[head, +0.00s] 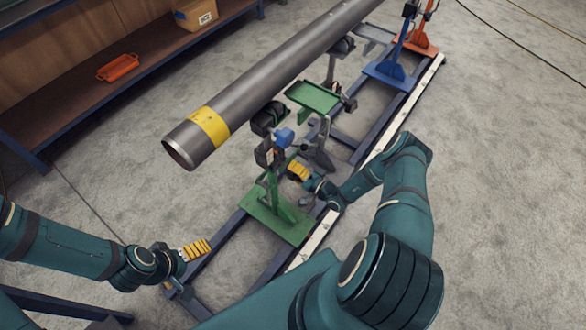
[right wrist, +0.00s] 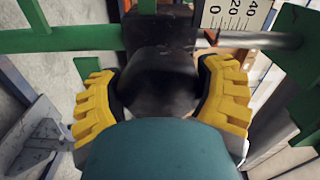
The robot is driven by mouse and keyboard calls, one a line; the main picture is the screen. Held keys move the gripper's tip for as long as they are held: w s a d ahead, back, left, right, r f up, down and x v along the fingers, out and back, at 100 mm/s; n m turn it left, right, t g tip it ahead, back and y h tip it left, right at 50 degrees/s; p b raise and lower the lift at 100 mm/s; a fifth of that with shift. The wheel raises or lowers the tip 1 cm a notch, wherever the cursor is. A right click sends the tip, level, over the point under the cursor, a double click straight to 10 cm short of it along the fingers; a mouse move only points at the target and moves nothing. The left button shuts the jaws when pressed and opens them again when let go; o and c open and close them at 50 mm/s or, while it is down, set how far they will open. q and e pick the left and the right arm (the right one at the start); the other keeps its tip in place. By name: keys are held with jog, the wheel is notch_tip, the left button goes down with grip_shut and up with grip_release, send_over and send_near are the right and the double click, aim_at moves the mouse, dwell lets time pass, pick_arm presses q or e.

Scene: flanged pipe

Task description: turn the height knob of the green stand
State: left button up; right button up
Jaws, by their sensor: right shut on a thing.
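The green stand (head: 272,196) stands upright on the floor frame near the pipe's close end. In the right wrist view, its green bars (right wrist: 62,40) cross behind a dark rounded knob (right wrist: 160,82). My right gripper (head: 298,171) is at the right side of the stand's post. In the right wrist view, its yellow fingers (right wrist: 160,98) are shut on the knob, one on each side. The knob is hidden in the head view. My left gripper (head: 197,249) is left of the stand, apart from it; its finger opening is unclear.
A grey pipe (head: 270,75) with a yellow band runs above the stands. A blue stand (head: 388,70) and an orange stand (head: 418,40) are farther back. A white scale (right wrist: 240,14) is behind the knob. A shelf (head: 70,80) is at left.

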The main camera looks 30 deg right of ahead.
jog(key=shift+n, duration=0.6)
jog(key=o, duration=1.1)
jog(key=shift+s, duration=0.1)
jog(key=v, duration=1.2)
